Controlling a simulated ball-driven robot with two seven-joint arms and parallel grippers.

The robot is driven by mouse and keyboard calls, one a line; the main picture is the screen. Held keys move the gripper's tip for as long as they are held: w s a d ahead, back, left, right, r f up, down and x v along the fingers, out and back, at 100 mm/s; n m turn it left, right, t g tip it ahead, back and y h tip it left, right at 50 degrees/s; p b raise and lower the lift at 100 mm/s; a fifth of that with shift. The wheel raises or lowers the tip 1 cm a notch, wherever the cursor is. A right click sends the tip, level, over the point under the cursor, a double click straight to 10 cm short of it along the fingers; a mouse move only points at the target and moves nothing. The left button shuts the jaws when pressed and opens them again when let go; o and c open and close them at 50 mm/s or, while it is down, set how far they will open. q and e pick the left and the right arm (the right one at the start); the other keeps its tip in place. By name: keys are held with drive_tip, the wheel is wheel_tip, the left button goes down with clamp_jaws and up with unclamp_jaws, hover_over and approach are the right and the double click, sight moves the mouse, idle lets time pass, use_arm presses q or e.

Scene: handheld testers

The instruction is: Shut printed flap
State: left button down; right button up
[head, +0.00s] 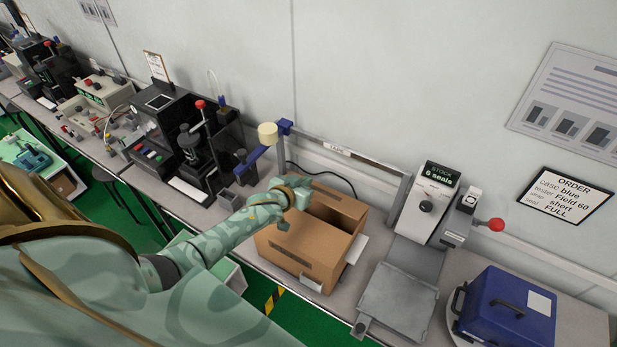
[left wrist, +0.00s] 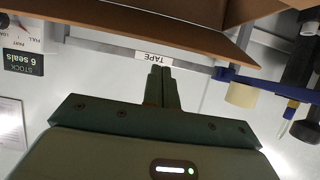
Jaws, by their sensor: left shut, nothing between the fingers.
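An open cardboard box (head: 337,247) stands on the bench with a dark gap in its top. A dark strip marks its near panel, and another dark mark shows on the panel at the back. I cannot tell which panel is the printed flap. My left gripper (head: 300,192) is over the back left part of the box top, shut and empty. In the left wrist view its fingertips (left wrist: 160,70) are together, and a brown cardboard panel (left wrist: 130,22) spans the top of the picture. Contact with the cardboard cannot be told. My right gripper is not in view.
A tape holder with a cream roll (head: 268,133) stands behind the box at left. A seal machine (head: 423,205) with a red-knobbed lever and a grey plate (head: 398,298) are at right. A blue case (head: 505,308) sits farther right. Black testing equipment (head: 175,135) stands left.

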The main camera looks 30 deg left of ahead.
sight(298, 212)
use_arm(q)
drive_tip(key=shift+s+f, duration=0.45)
drive_tip(key=shift+f, duration=0.15)
drive_tip(key=s+f+b, duration=0.1)
drive_tip(key=f+b, duration=0.1)
drive_tip(key=s+f+b, duration=0.1)
drive_tip(key=f, duration=0.1)
drive_tip(key=shift+s+d, duration=0.15)
drive_tip(key=shift+s, duration=0.15)
drive_tip(key=shift+s+f+t+b, duration=0.15)
drive_tip(key=shift+f+t+b, duration=0.4)
drive_tip(key=shift+t+b, duration=0.2)
drive_tip(key=shift+s+f+b, duration=0.1)
drive_tip(key=shift+f+b, duration=0.4)
drive_tip(key=shift+b, duration=0.05)
drive_tip(key=shift+r, duration=0.1)
